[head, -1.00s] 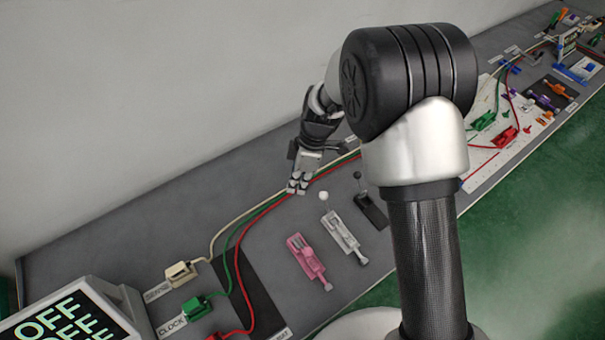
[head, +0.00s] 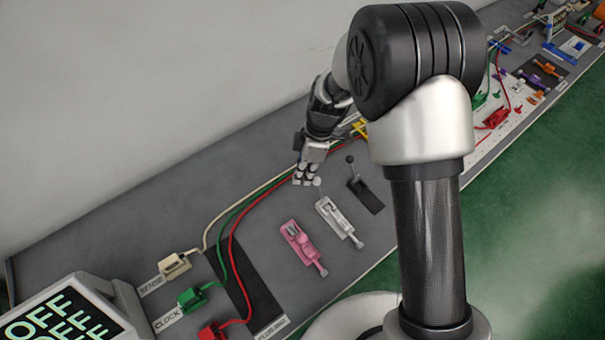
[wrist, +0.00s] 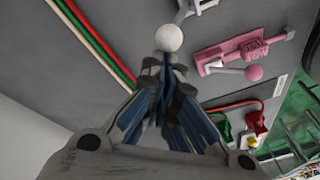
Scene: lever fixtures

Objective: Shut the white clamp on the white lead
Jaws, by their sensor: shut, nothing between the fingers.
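The white clamp (head: 338,220) sits on the grey bench between a pink and a black clamp. Its lever points away from its body toward the wall and ends in a white ball knob (head: 318,182). My gripper (head: 306,181) is shut and empty, right beside the knob. In the wrist view the white knob (wrist: 168,38) is just beyond my fingertips (wrist: 167,62); I cannot tell whether they touch. Only part of the white clamp (wrist: 197,8) shows at that view's top edge. The cream-white lead (head: 228,214) runs from the SENSE plug and passes behind my gripper.
The pink clamp (head: 303,247) stands to the left and the black clamp (head: 367,191) to the right. Green (head: 224,240) and red (head: 233,262) leads run beside the white one. A screen box reading OFF (head: 62,318) stands at the lower left. The bench toward the wall is clear.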

